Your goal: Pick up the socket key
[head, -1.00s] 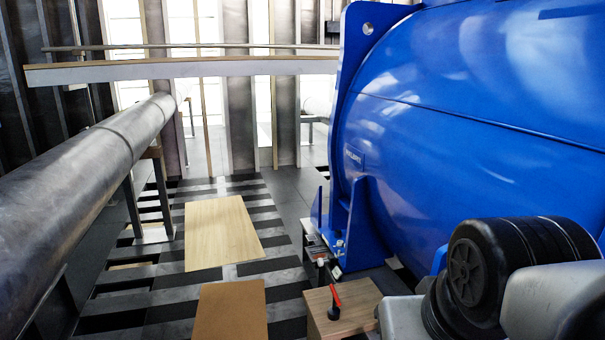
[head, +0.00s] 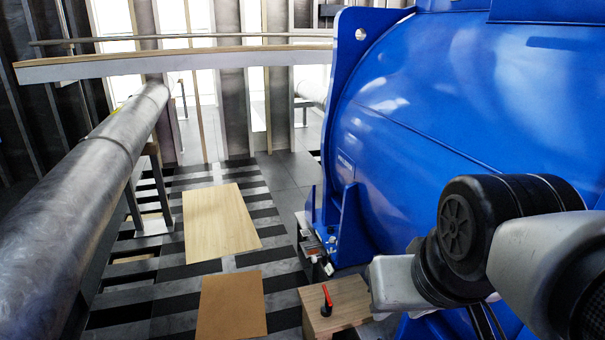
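A small tool with a red upright handle and a black base (head: 326,303) stands on a wooden box (head: 338,312) at the bottom centre of the head view. It may be the socket key, but it is too small to be sure. My arm's grey and black links are at the lower right, to the right of the box. My gripper does not show, so its distance from the tool cannot be told.
A large blue motor housing (head: 460,110) fills the right side. A long metal pipe (head: 90,190) runs along the left. Wooden panels (head: 221,222) (head: 232,306) lie on the striped floor. A pale beam (head: 180,67) crosses the back. Small items (head: 312,247) sit by the housing's foot.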

